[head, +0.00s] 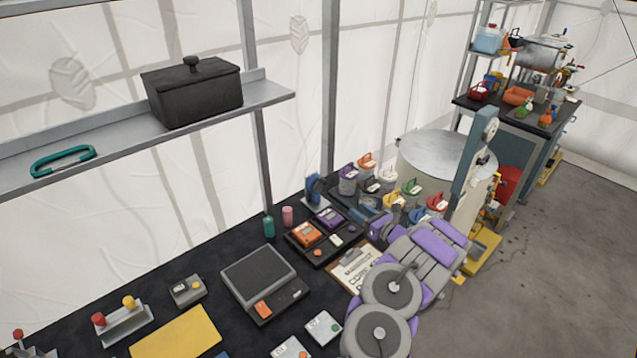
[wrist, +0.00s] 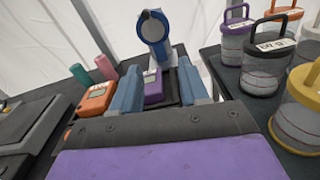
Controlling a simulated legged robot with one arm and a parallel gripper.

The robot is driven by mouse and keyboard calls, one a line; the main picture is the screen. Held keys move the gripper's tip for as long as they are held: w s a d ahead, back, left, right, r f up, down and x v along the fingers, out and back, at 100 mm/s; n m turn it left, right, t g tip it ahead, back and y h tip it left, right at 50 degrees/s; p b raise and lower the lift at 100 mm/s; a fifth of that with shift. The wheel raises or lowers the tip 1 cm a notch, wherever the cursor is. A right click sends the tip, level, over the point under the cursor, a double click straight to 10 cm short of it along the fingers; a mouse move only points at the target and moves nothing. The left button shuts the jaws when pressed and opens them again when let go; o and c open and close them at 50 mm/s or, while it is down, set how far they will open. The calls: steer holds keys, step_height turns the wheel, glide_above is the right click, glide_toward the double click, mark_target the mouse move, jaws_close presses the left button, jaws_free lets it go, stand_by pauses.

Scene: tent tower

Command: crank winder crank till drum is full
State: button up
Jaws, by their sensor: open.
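What looks like the winder (head: 315,190) is a blue upright device with a round drum on a pale base, at the back of the black table. In the wrist view the winder (wrist: 153,38) stands straight ahead, past my fingertips, its ring-shaped drum facing me. A small dark knob at the drum's top may be the crank; how full the drum is cannot be told. My gripper (wrist: 158,88) is open and empty, its two blue fingers apart, short of the winder. In the head view my gripper (head: 366,218) is low over the table, right of the winder.
An orange meter (head: 306,234) and a purple meter (head: 329,218) lie in a black tray below the winder. Several lidded jars (wrist: 264,58) stand close on the right. Green and pink cylinders (head: 287,216) stand left. A shelf holds a black pot (head: 195,95).

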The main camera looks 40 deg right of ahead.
steer(key=shift+s+d+f, duration=0.1)
steer(key=shift+d+f, duration=0.15)
steer(key=shift+d, duration=0.3)
steer(key=shift+s+d+f, duration=0.1)
steer(key=shift+d+f, duration=0.1)
steer(key=shift+d, duration=0.3)
steer(key=shift+s+d, duration=0.25)
steer(key=s, duration=0.3)
steer(key=s+a+p, duration=0.1)
steer(key=s, duration=0.1)
steer(key=s+r, duration=0.1)
steer(key=s, duration=0.2)
steer(key=shift+s+a, duration=0.15)
steer(key=shift+s, duration=0.15)
steer(key=s, duration=0.2)
steer(key=s+d+p, duration=0.1)
steer(key=s, duration=0.1)
steer(key=s+d, duration=0.1)
steer(key=s, duration=0.2)
steer(key=shift+f, duration=0.3)
steer(key=shift+s+a, duration=0.15)
steer(key=shift+s, duration=0.1)
steer(key=shift+s+a+r, duration=0.15)
steer(key=shift+a+r, duration=0.05)
steer(key=shift+a, duration=0.35)
